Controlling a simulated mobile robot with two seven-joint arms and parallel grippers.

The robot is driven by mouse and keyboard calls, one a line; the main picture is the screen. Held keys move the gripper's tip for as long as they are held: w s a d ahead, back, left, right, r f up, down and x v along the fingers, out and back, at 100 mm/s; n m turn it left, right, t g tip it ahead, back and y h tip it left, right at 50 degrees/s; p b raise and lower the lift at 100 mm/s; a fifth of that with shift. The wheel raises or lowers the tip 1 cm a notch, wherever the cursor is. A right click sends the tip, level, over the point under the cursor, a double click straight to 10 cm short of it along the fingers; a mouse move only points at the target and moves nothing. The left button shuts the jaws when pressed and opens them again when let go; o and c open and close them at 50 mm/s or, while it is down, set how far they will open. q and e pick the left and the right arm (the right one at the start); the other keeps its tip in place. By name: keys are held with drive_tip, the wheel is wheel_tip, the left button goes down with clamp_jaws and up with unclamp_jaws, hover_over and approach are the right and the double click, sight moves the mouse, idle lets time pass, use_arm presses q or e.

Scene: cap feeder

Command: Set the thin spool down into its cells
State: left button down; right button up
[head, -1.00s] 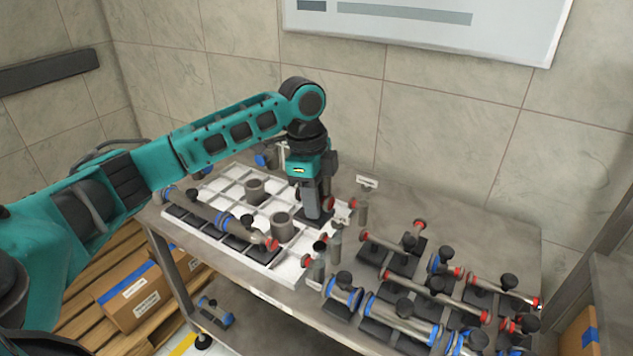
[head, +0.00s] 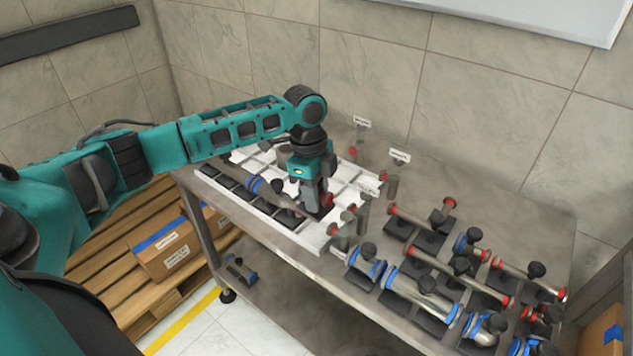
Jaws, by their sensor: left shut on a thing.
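The white gridded tray (head: 302,237) lies on the table. My left gripper (head: 316,207) points down over its near right part and is shut on the thin spool. Only a red end of this spool (head: 327,200) shows, beside the fingers; the rest is hidden by the gripper. I cannot tell whether the spool touches its cells. A tube with blue collars (head: 254,186) lies along the tray's near side, just left of the gripper, partly behind my arm. My right gripper is out of view.
Several red-ended spools (head: 435,263) and blue-collared spools (head: 420,298) rest on black stands at the right of the table. Labelled posts (head: 392,185) stand just right of the tray. The back right tabletop (head: 500,205) is clear.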

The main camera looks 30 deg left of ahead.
use_arm(q)
wheel_tip(320, 180, down, 3)
drive_tip(key=shift+b, duration=0.7)
drive_tip(key=shift+f+b, duration=0.35)
drive_tip(key=shift+f, duration=1.6)
drive_tip(key=shift+f, duration=0.6)
drive_tip(key=c, duration=0.7)
unclamp_jaws()
drive_tip(key=shift+r, duration=0.1)
drive_tip(key=r, duration=0.4)
drive_tip(key=a+r, duration=0.1)
drive_tip(key=r, duration=0.3)
drive_tip(key=r+p, duration=0.1)
drive_tip(key=r, duration=0.3)
drive_tip(key=shift+a+r, duration=0.25)
drive_tip(key=shift+r, duration=0.1)
drive_tip(key=shift+s, duration=0.1)
